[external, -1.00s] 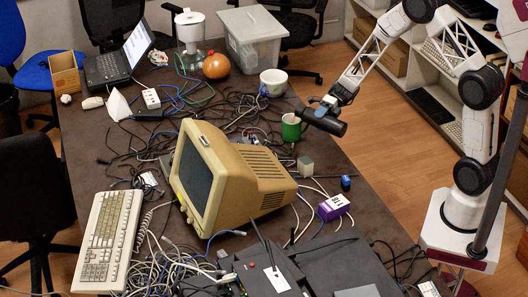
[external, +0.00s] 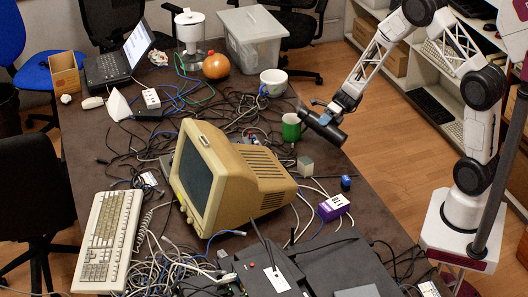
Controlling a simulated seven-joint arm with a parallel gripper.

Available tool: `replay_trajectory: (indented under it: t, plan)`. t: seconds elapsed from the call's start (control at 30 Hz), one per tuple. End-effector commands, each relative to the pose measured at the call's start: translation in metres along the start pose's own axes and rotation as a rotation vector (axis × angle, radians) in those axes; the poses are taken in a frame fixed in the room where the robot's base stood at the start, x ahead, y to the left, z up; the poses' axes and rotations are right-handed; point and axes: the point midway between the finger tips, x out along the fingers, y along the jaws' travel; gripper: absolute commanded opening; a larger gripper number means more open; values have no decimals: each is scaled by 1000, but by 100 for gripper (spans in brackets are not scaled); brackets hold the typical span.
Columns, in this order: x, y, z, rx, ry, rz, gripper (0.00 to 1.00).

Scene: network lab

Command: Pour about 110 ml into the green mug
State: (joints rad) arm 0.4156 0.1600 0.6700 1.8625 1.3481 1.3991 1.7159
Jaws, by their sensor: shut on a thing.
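The green mug (external: 291,128) stands upright on the dark table near its right edge. My gripper (external: 326,112) is to the right of the mug, shut on a dark cylindrical container (external: 326,129). The container is held in the air and tilted well over, its left end higher than its right and close to the mug's rim on the right side. I cannot make out a stream of liquid or the level inside the mug.
A white bowl (external: 273,82) stands behind the mug. A small grey-green cube (external: 305,166), a purple box (external: 334,207) and a beige monitor (external: 228,177) are in front. Tangled cables (external: 240,119) lie to the left. Open floor lies right of the table.

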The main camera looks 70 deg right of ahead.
Motion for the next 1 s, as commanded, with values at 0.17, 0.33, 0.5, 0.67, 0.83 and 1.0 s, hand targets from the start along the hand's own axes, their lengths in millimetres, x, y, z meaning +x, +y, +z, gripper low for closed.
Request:
replay_trajectory:
  t: [0.17, 0.33, 0.5, 0.67, 0.83, 1.0]
  plan:
    - [0, 0, 0, 0, 0, 0, 22]
    - [0, -1, -1, -5, -2, 0, 22]
    - [1, -4, -2, -36, -11, 0, 22]
    - [1, -4, -2, -59, -17, 0, 22]
    - [1, -4, -2, -59, -17, 0, 22]
    - [1, -4, -2, -59, -16, 0, 22]
